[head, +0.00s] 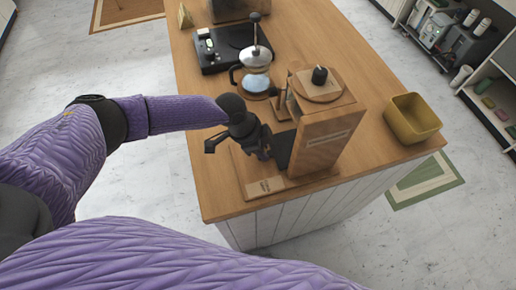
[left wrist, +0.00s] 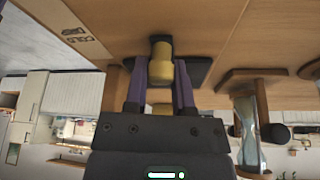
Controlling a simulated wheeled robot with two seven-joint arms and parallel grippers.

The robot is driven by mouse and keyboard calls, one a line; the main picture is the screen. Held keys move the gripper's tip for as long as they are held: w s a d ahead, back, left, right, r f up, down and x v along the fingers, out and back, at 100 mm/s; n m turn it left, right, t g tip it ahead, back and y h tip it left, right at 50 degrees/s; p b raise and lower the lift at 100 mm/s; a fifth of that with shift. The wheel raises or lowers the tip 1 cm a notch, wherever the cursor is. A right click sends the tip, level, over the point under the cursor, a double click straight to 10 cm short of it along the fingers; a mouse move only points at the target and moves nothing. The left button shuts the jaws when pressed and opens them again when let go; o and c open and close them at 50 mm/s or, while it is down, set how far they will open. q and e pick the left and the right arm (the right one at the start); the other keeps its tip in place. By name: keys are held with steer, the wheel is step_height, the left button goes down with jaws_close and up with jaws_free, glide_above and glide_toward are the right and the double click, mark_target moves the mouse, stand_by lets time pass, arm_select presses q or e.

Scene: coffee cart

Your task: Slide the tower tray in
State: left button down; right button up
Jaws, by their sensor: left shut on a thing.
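The wooden tower (head: 318,140) stands at the front of the counter. Its dark tray (head: 283,150) shows at the tower's left side, partly hidden by my gripper; I cannot tell exactly how far it sticks out. My left gripper (head: 262,150) is at the tray's outer end. In the left wrist view, my two purple fingers (left wrist: 158,88) are shut on a yellowish knob (left wrist: 160,66), with the tray's dark edge (left wrist: 199,70) behind it. My right gripper is not in view.
A glass press pot (head: 256,75) and a black scale-like device (head: 222,47) stand behind my gripper. A yellow bin (head: 412,118) is right of the tower. An hourglass (left wrist: 248,135) shows in the left wrist view.

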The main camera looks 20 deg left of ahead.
arm_select(q)
steer(key=shift+w+d+b, duration=0.4)
steer(key=shift+w+d, duration=0.35)
steer(key=shift+d, duration=0.35)
steer(key=shift+r, duration=0.1)
steer(key=c, duration=0.8)
jaws_free()
steer(key=o, duration=0.3)
steer(key=shift+w+d, duration=0.1)
steer(key=shift+o, duration=0.2)
steer(key=p+v, duration=0.3)
steer(key=v, duration=0.7)
